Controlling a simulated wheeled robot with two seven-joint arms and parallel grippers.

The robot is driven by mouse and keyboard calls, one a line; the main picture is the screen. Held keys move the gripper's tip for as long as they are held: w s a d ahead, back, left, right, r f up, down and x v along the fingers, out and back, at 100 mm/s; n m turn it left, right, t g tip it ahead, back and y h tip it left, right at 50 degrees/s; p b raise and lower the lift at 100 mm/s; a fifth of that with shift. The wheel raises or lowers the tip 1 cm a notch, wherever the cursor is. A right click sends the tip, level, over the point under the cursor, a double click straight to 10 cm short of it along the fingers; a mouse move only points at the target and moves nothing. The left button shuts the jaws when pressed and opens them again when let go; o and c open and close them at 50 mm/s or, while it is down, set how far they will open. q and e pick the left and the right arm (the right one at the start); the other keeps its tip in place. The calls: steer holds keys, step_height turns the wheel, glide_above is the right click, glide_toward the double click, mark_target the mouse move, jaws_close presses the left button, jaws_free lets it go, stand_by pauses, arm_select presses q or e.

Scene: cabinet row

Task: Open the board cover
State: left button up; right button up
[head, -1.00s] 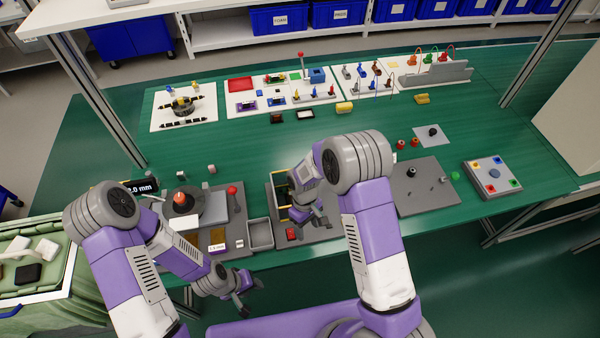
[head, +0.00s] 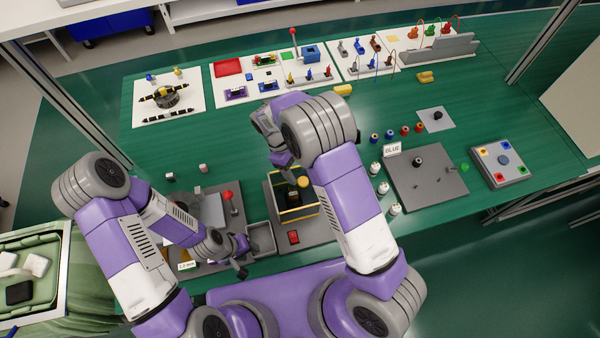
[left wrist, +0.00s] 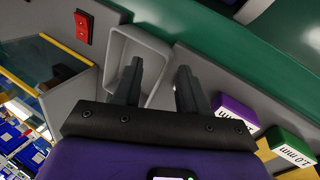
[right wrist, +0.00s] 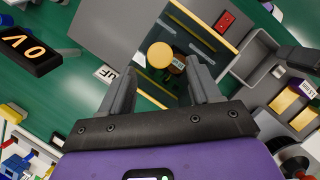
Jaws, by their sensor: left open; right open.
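The board cover looks like a clear box with yellow edges (head: 298,214) on a grey plate, with a round yellow knob (head: 303,181) on top. It also shows in the right wrist view, where the yellow knob (right wrist: 160,55) appears between my open fingertips. My right gripper (head: 287,168) is above the box's back part; I see no clear contact with the knob. A dark part (head: 292,195) shows inside the box. My left gripper (head: 241,262) is open and empty, low by the grey bin (head: 262,238) left of the box.
A red switch (head: 293,237) sits in front of the box. A measuring station with a red-topped lever (head: 228,196) is on the left.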

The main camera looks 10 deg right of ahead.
mark_target(303, 180)
steer(key=shift+x, duration=2.2)
jaws_close()
